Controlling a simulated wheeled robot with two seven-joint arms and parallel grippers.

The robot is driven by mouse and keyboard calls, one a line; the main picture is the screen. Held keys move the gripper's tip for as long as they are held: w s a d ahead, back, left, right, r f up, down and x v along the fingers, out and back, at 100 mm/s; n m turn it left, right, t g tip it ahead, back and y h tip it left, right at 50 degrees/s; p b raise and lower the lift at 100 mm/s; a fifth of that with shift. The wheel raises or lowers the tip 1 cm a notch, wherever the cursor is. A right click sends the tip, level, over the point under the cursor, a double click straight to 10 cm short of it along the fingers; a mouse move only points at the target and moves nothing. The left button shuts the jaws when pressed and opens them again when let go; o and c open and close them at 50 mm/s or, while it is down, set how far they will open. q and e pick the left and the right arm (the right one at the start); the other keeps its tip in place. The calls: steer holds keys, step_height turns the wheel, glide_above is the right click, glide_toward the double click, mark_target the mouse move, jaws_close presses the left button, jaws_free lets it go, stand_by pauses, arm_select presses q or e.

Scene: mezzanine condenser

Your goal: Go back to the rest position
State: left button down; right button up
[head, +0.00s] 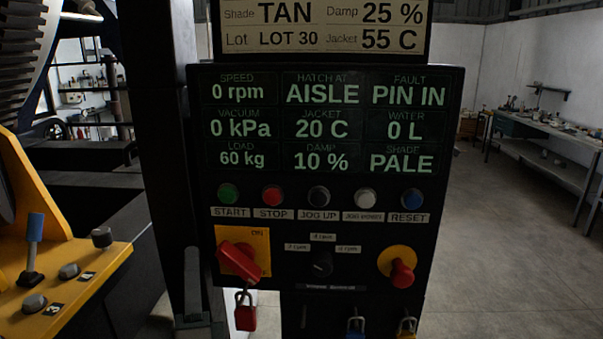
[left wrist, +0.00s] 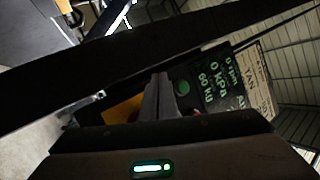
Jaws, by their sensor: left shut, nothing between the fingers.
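My left gripper (head: 192,262) is at the lower left of the black control panel (head: 325,80) in the head view, just left of the yellow plate with the red rotary switch (head: 240,262). Its fingers point up and are closed with nothing between them. In the left wrist view the closed fingers (left wrist: 158,95) show in front of the tilted panel, near the green button (left wrist: 183,87). I cannot tell whether they touch the panel. A red padlock (head: 245,312) hangs below the rotary switch. My right gripper is in neither view.
A dark post (head: 160,120) stands left of the panel. A yellow console (head: 70,270) with a blue-handled lever (head: 34,235) is at the left. Clear floor (head: 500,260) lies right, before a workbench (head: 555,135).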

arm_select(q)
steer(key=s+a+f+n+g+h, duration=0.1)
steer(key=s+a+f+n+g, duration=0.2)
steer(key=f, duration=0.7)
steer(key=s+a+f+n+g+h, duration=0.1)
steer(key=s+f+n+g, duration=0.25)
steer(key=f, duration=0.65)
steer(key=s+a+f+n+g+h, duration=0.1)
steer(key=s+a+f+n+g, duration=0.3)
steer(key=f, duration=0.6)
steer(key=s+d+f+n+g+h, duration=0.2)
steer(key=s+d+f+g, duration=0.15)
steer(key=s+f, duration=0.5)
steer(key=s+d+f+n+g+h, duration=0.25)
steer(key=s+f+g, duration=0.25)
steer(key=s, duration=0.6)
step_height(320, 180, down, 31)
steer(key=m+g+b, duration=0.1)
steer(key=g+b, duration=0.1)
steer(key=b, duration=0.1)
steer(key=s+a+f+g+b, duration=0.1)
steer(key=s+a+f+b, duration=0.1)
steer(key=s+f, duration=1.7)
steer(key=shift+a+f+y+b, duration=0.35)
steer(key=shift+a+f+y, duration=0.1)
steer(key=shift+f, duration=0.5)
